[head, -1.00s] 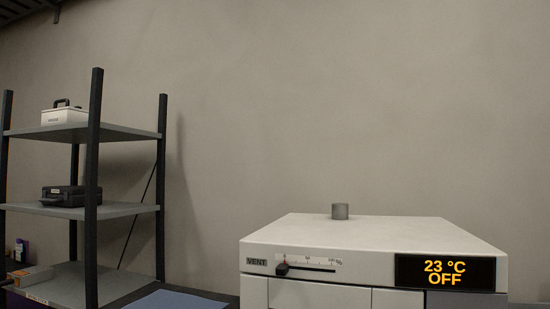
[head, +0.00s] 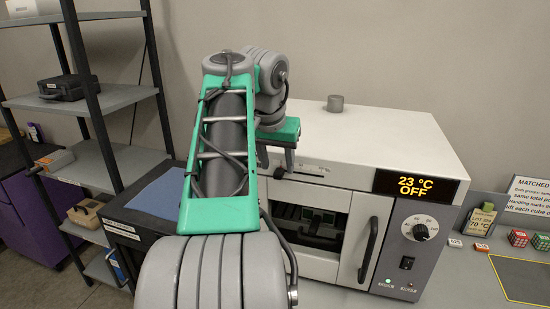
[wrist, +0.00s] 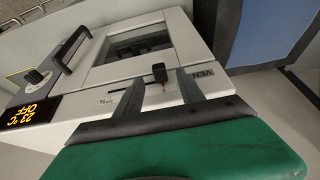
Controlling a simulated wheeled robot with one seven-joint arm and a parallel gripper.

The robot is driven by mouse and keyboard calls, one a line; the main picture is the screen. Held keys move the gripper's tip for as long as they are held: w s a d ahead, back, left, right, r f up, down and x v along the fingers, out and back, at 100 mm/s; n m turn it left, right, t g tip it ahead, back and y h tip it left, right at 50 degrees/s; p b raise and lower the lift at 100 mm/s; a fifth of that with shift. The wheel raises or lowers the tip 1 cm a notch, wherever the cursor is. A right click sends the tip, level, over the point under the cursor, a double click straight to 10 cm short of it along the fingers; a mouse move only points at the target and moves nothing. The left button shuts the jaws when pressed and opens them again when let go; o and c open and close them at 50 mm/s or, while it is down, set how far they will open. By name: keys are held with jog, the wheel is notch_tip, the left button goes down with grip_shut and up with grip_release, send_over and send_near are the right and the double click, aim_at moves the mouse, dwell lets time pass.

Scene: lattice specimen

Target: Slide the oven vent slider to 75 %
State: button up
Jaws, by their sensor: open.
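The white oven (head: 390,140) stands on the bench, its display reading 23 °C OFF. Its vent slider is a dark knob (wrist: 158,73) on a slot in the front panel, shown rotated in the wrist view. The knob sits at the low end of the scale, near the VENT label (wrist: 201,75). My gripper (wrist: 160,80) is open, with one dark finger on each side of the knob in the picture; I cannot tell whether either touches it. In the head view my gripper (head: 276,160) is at the panel's left end and hides the label and most of the knob.
The oven door has a window and a dark handle (head: 368,248) below the panel. A dial (head: 420,231) is at the right. A grey cylinder (head: 335,103) stands on the oven top. Shelves (head: 120,98) are at the left; small cubes (head: 518,238) lie on the bench at right.

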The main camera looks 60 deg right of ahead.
jog(key=shift+b+x, duration=0.3)
jog(key=shift+x, duration=0.8)
grip_shut()
